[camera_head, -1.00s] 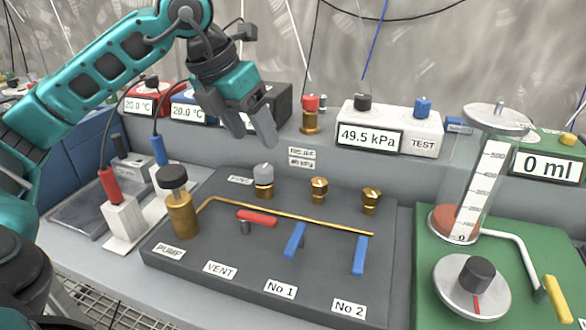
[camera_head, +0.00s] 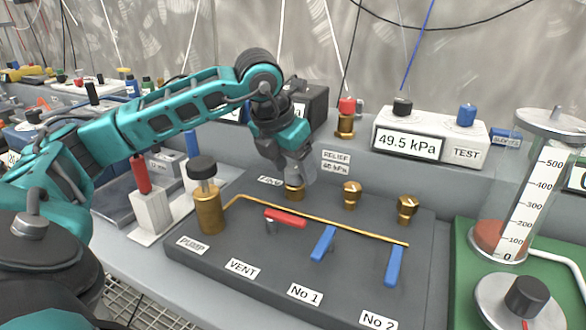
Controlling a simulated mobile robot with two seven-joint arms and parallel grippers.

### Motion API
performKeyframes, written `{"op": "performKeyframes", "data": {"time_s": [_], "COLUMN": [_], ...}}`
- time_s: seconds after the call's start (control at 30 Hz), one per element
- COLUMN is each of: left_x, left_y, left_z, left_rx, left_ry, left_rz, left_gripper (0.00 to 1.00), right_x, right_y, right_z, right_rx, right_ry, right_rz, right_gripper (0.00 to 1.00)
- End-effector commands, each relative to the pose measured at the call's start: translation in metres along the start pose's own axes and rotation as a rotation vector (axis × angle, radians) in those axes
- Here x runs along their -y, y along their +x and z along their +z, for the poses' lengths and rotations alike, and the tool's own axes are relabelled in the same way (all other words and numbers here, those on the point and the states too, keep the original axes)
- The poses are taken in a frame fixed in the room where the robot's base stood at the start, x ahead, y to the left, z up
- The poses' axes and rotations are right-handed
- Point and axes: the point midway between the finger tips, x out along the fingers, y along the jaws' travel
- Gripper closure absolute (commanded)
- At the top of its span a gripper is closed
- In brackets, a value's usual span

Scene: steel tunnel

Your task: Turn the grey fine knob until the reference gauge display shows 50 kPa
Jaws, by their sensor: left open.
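The grey fine knob sits on a brass base (camera_head: 294,191) at the back left of the dark panel (camera_head: 330,245). My left gripper (camera_head: 297,178) points down right over it, and its fingers hide most of the knob. The left gripper is open, with its fingers at the knob's height; I cannot tell whether they touch it. The reference gauge (camera_head: 408,142), a white box at the back, displays 49.5 kPa. My right gripper is not in view.
The panel holds a pump (camera_head: 208,200), a red vent lever (camera_head: 286,218), blue levers No 1 (camera_head: 323,243) and No 2 (camera_head: 394,266), and brass fittings. A brass relief valve (camera_head: 345,124) stands behind. A glass cylinder (camera_head: 515,190) is at right.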

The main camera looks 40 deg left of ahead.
Motion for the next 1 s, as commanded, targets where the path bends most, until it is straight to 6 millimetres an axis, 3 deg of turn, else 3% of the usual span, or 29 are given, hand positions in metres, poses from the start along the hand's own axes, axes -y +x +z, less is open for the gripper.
{"op": "performKeyframes", "data": {"time_s": [0.3, 0.9, 1.0], "left_x": [0.0001, 0.0001, 0.0], "left_y": [0.0031, 0.0026, 0.0026], "left_z": [0.0001, 0.0001, 0.0001], "left_rx": [0.0, 0.0, 0.0], "left_ry": [0.0, 0.0, 0.002], "left_rz": [-0.001, -0.001, -0.001], "left_gripper": [0.33, 0.89, 0.89], "right_x": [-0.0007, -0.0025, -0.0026], "right_y": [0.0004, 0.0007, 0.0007], "right_z": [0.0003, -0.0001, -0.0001], "right_rx": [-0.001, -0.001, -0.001], "right_ry": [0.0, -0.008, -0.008], "right_rz": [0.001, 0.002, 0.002], "right_gripper": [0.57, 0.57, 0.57]}}
